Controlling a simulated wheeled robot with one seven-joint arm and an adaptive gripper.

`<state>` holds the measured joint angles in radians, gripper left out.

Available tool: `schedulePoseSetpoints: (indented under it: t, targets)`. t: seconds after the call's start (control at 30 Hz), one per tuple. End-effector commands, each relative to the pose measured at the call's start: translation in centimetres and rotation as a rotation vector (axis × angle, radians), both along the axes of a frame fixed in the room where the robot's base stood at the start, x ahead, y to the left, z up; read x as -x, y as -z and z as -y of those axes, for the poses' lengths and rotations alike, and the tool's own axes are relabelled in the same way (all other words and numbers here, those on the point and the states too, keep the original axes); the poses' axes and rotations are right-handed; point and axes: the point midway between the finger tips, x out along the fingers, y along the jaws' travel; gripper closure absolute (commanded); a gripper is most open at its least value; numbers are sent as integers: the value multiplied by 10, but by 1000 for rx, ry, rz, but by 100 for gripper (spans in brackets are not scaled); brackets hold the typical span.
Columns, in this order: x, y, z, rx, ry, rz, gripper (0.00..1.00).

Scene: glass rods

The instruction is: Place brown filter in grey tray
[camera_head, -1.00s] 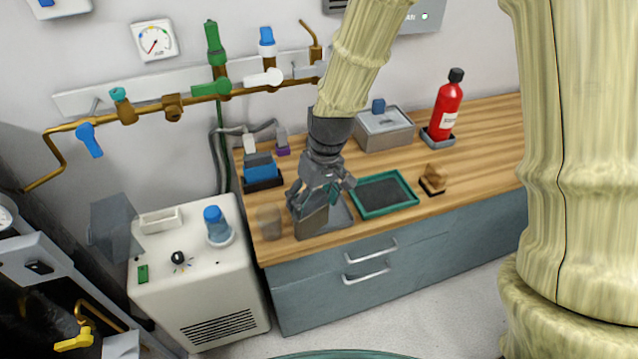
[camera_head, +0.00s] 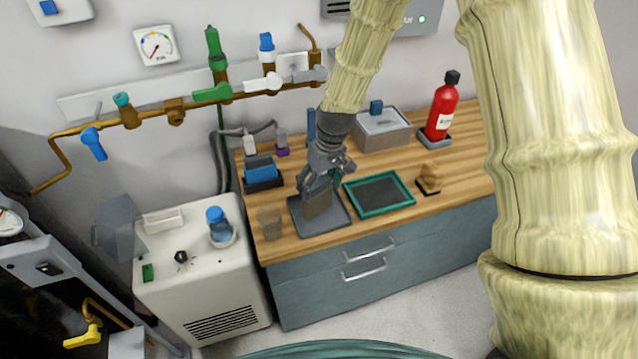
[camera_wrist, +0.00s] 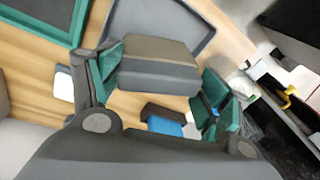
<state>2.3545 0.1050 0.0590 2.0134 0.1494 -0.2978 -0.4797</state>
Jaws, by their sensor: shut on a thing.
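My gripper (camera_head: 321,184) is shut on the brown filter (camera_head: 317,203), a boxy brown-grey block. The filter appears over the middle of the flat grey tray (camera_head: 338,226) on the wooden counter. I cannot tell whether its underside touches the tray. In the wrist view the filter (camera_wrist: 158,68) sits between the green-padded fingers of my gripper (camera_wrist: 160,85). Part of the grey tray (camera_wrist: 205,25) shows behind it, and the filter hides some of the tray.
A green-framed tray (camera_head: 379,211) lies just right of the grey tray. A clear beaker (camera_head: 269,222) stands close on its left. A blue item in a dark holder (camera_head: 262,181) is behind. A red bottle (camera_head: 441,110) and a grey box (camera_head: 381,135) stand farther back.

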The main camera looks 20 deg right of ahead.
Motion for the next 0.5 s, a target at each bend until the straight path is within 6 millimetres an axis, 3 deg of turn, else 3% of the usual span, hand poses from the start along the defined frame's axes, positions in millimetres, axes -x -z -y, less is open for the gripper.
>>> schedulePoseSetpoints:
  t: [0.47,0.5]
  targets:
    - [0,11,0,0,0,0,43]
    - [0,10,0,0,0,0,17]
